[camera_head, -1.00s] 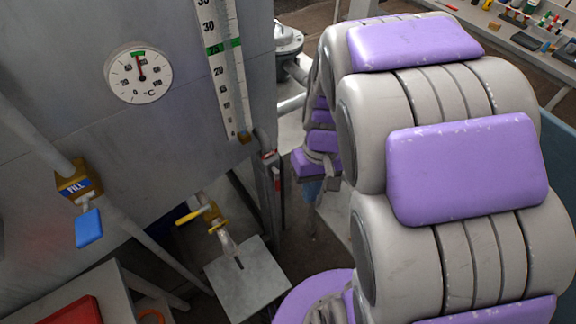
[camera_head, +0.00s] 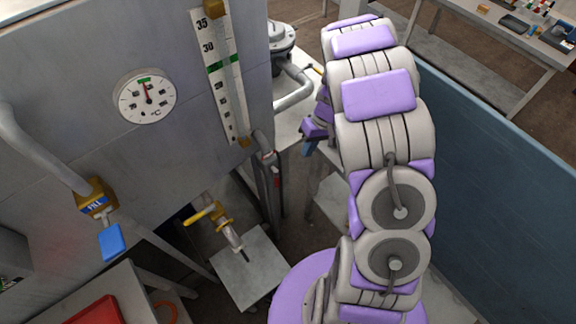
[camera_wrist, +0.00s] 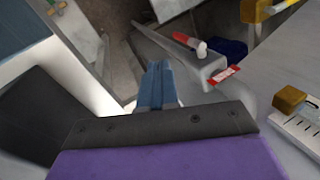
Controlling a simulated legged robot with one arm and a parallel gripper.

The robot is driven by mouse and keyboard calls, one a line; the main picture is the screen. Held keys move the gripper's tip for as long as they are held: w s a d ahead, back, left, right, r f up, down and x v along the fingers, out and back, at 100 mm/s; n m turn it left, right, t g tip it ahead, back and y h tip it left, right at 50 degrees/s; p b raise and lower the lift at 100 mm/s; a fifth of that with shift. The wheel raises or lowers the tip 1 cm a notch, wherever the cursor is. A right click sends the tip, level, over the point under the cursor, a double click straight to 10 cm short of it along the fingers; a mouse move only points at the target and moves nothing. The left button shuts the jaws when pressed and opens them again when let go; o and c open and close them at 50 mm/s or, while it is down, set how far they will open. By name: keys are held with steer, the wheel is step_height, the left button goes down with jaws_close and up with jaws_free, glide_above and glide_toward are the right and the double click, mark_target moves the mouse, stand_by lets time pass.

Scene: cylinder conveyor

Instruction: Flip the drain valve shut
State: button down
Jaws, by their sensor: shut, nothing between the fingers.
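A grey pipe valve stands beside the tank's right corner, with a red-and-white label (camera_head: 268,155) and a slim red lever (camera_head: 277,179) below it. In the wrist view the red lever (camera_wrist: 184,40) has a white end and lies roughly along the grey pipe (camera_wrist: 172,50); its label (camera_wrist: 224,75) is too small to read. I take this as the drain valve. My gripper (camera_head: 309,149) is just right of it in the head view. In the wrist view its blue fingers (camera_wrist: 158,85) are together and empty, left of the lever, with no visible contact.
The tank carries a dial gauge (camera_head: 147,96), a level scale (camera_head: 218,80) and a blue-handled FILL valve (camera_head: 112,241). A yellow-handled tap (camera_head: 205,215) sits above a grey plate (camera_head: 248,270). A pump (camera_head: 281,40) stands behind. A blue wall (camera_head: 490,190) bounds the right.

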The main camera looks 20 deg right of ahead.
mark_target(277, 179)
steer(key=shift+w+d+f+y+p, duration=0.15)
steer(key=shift+w+d+f+p, duration=0.1)
steer(key=shift+w+f, duration=0.3)
steer(key=shift+w+d+f+y+p, duration=0.1)
steer(key=shift+w+f+y+p, duration=0.1)
steer(key=shift+w+f, duration=0.35)
steer(key=s+a+f+b, duration=0.1)
steer(key=a+f+b, duration=0.1)
steer(key=a+f, duration=0.6)
steer(key=shift+s+a+f, duration=0.15)
steer(key=shift+s+f, duration=0.25)
steer(key=shift+f, duration=0.3)
steer(key=y, duration=0.2)
steer(key=shift+f+g+y, duration=0.25)
steer(key=shift+g+y, duration=0.1)
steer(key=shift+g, duration=0.05)
